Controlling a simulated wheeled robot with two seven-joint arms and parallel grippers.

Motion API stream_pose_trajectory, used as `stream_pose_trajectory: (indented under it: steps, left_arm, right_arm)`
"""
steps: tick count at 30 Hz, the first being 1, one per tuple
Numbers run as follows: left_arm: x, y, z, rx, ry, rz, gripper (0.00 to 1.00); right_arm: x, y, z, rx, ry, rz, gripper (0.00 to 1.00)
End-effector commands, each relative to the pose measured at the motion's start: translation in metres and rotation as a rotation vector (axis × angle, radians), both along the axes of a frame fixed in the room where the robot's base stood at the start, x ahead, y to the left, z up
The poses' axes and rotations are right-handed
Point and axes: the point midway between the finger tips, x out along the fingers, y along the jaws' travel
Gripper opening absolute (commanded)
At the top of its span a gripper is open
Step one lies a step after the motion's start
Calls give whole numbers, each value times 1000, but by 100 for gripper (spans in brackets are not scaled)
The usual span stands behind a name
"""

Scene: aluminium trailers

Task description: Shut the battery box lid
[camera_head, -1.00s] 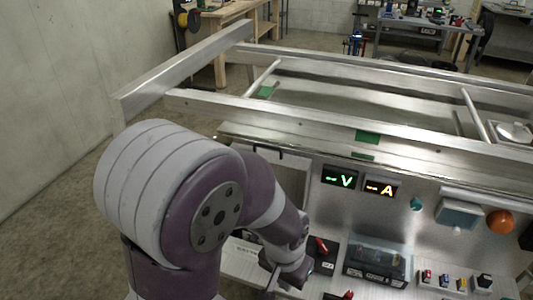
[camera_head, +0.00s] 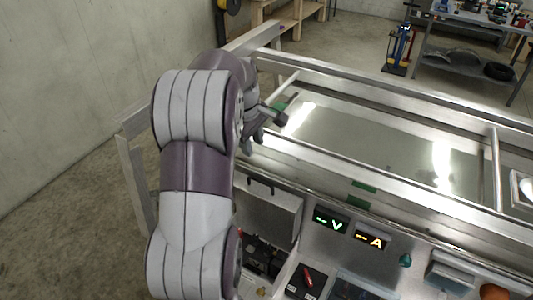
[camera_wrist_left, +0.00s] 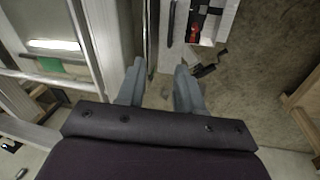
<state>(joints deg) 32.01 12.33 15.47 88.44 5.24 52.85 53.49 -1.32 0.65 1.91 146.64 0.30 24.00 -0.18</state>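The battery box lid (camera_head: 269,212) is a grey metal panel with a dark handle at its top edge. It stands raised at the back of the battery box (camera_head: 265,255), whose dark contents show below. The box also shows at the top of the left wrist view (camera_wrist_left: 228,22), with black and red parts inside. My left gripper (camera_head: 268,122) is up above the trailer frame, behind and above the lid, touching nothing that I can see. In the left wrist view its two fingers (camera_wrist_left: 158,78) are apart and empty. My right gripper is out of view.
The aluminium trailer rail (camera_head: 330,165) runs just behind the lid. Green V and orange A displays (camera_head: 331,219) sit on the panel to its right. A tray with a red-handled part (camera_head: 307,279) lies right of the box. Bare floor (camera_head: 80,215) is at left.

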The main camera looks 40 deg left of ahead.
Motion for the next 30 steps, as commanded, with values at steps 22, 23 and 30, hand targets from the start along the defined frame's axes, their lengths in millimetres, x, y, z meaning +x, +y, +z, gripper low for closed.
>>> stream_pose_trajectory:
  steps: [22, 23, 30]
  left_arm:
    - [15, -3, -117, -47, 23, 136, 36]
    - [15, -3, -120, -47, 22, 135, 36]
    - [17, -3, -126, -45, 20, 135, 36]
  right_arm:
    - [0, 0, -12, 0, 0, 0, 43]
    - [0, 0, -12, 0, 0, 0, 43]
    - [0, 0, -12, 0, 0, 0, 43]
